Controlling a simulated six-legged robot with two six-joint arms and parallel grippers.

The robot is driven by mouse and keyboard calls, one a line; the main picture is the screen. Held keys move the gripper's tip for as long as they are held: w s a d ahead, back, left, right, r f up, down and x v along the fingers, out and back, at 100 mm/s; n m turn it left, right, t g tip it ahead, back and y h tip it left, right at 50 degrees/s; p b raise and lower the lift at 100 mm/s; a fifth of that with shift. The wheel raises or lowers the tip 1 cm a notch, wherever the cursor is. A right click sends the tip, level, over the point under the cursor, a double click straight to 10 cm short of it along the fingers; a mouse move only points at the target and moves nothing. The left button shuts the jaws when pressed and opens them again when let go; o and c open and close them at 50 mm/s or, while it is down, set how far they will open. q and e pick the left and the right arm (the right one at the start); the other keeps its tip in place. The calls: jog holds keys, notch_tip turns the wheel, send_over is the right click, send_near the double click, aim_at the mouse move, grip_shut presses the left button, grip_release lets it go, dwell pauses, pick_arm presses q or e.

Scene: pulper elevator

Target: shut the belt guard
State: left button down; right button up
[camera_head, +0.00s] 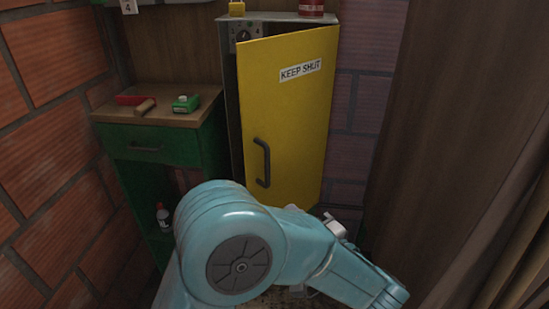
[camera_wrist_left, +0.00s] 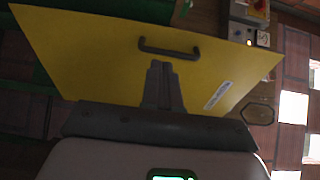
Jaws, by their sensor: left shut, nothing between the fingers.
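The belt guard is a yellow door (camera_head: 297,110) labelled KEEP SHUT, on a grey cabinet (camera_head: 228,90). It stands ajar, with a dark gap along its left side. Its dark bar handle (camera_head: 262,162) is near the left edge. The door (camera_wrist_left: 90,55) and handle (camera_wrist_left: 170,50) also show in the left wrist view. There my left gripper (camera_wrist_left: 161,66) is shut and empty, its fingertips pointing at the door close to the handle. I cannot tell whether they touch. In the head view my left arm hides the floor below the door. My right gripper is not in view.
A green cabinet with a wooden top (camera_head: 160,112) stands left of the grey one, holding a red tray (camera_head: 135,99) and a green object (camera_head: 186,103). A bottle (camera_head: 163,216) sits lower down. Brick walls (camera_head: 50,150) and brown boards (camera_head: 460,130) close in both sides.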

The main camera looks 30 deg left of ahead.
pick_arm(q)
jog(key=d+r+t, duration=0.1)
jog(key=d, duration=0.1)
send_near(266, 173)
jog(key=shift+m+h, duration=0.3)
jog(key=shift+m, duration=0.1)
jog(key=x, duration=0.7)
jog(key=shift+w+a+r, duration=0.15)
jog(key=shift+a+r, duration=0.1)
jog(key=shift+a, duration=0.1)
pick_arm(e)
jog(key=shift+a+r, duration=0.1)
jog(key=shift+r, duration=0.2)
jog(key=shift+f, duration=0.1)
